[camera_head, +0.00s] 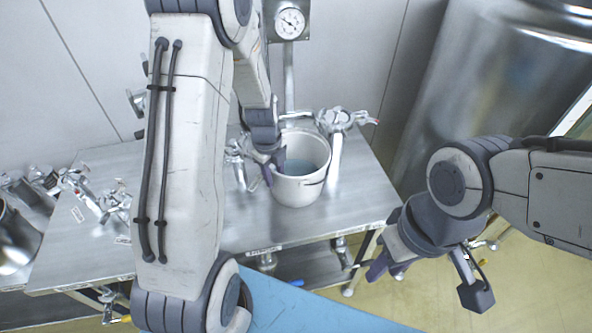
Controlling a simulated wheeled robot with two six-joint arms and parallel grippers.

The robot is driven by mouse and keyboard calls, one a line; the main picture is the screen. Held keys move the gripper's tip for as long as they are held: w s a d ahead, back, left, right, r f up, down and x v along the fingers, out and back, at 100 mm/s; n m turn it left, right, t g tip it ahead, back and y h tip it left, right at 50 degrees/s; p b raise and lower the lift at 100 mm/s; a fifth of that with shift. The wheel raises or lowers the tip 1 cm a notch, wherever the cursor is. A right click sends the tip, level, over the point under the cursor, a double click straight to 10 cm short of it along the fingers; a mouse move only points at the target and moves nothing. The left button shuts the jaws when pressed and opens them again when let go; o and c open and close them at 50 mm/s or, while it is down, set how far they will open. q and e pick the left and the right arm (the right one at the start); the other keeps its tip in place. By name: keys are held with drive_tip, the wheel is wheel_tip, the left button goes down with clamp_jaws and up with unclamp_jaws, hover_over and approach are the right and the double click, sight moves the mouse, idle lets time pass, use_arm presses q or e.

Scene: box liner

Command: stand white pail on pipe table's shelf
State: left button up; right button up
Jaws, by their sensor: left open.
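The white pail (297,188) stands upright on the metal top of the pipe table (250,228), near its right end. Its open mouth faces up and its inside looks bluish. The table's lower shelf (312,266) shows partly below the front edge. My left gripper (277,160) is open at the pail's left rim, with a finger overlapping the rim in the picture. I cannot tell whether it touches. My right gripper (387,272) hangs in front of the table's right end, apart from the pail. Its jaw gap is unclear.
A pipe fitting with a valve (340,125) stands right behind the pail. More fittings (110,202) stand at the table's left. A gauge (289,23) is on the back wall. A large metal tank (480,75) is at the right. A blue surface (310,309) lies in front.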

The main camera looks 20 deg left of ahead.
sight(277, 182)
use_arm(q)
wheel_tip(277, 182, down, 4)
drive_tip(key=shift+w+d+f+p, duration=0.1)
drive_tip(key=shift+p, duration=0.45)
clamp_jaws()
drive_tip(key=shift+w, duration=0.1)
idle(1.0)
